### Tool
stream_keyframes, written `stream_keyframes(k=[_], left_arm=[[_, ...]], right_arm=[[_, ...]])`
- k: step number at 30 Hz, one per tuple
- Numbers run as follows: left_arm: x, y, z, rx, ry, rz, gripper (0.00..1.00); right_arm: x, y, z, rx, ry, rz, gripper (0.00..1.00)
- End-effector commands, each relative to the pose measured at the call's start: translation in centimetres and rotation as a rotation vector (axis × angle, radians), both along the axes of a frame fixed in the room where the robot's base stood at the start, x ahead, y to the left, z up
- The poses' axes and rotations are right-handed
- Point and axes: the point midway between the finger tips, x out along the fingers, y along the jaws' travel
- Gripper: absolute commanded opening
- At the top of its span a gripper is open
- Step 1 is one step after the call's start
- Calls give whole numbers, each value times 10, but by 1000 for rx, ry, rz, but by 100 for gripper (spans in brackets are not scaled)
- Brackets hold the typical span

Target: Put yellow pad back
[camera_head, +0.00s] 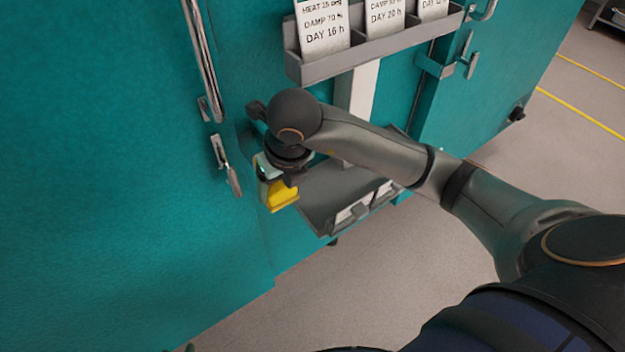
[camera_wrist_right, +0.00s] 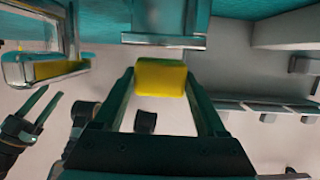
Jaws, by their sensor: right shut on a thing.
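The yellow pad (camera_head: 283,196) is a small block held at the end of my right arm, close to the teal chamber front. My right gripper (camera_head: 274,177) points down and is shut on it. In the right wrist view the yellow pad (camera_wrist_right: 161,77) sits between the two fingertips. In that view my left gripper (camera_wrist_right: 54,91) shows at the left edge, its two fingers apart with nothing between them. The left gripper is not seen in the head view.
A grey tray (camera_head: 318,213) with cards is beside the held pad. Above is a grey rack (camera_head: 375,48) with printed cards. Door handles (camera_head: 226,165) stick out from the teal chamber (camera_head: 110,150).

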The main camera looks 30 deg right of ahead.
Motion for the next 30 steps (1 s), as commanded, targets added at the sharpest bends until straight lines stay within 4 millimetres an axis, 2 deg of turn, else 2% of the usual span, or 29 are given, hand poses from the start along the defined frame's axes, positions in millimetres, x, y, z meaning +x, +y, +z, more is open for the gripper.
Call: stream_keyframes(k=[5, 14, 15, 19, 30], left_arm=[[-7, 1, -9, 2, 17, 1, 50], [-14, 4, -23, 8, 33, 4, 50], [-7, 6, -18, 12, 1, 4, 50], [19, 7, 14, 11, -145, 1, 50], [42, 7, 50, 7, -312, -5, 50]], right_arm=[[7, -22, -12, -4, 12, -6, 30], [31, -91, -46, -5, 11, -7, 30], [33, -96, -57, -2, 13, -6, 30], [40, -112, -77, -1, 11, -3, 30], [47, -134, -104, -2, 9, -2, 30]])
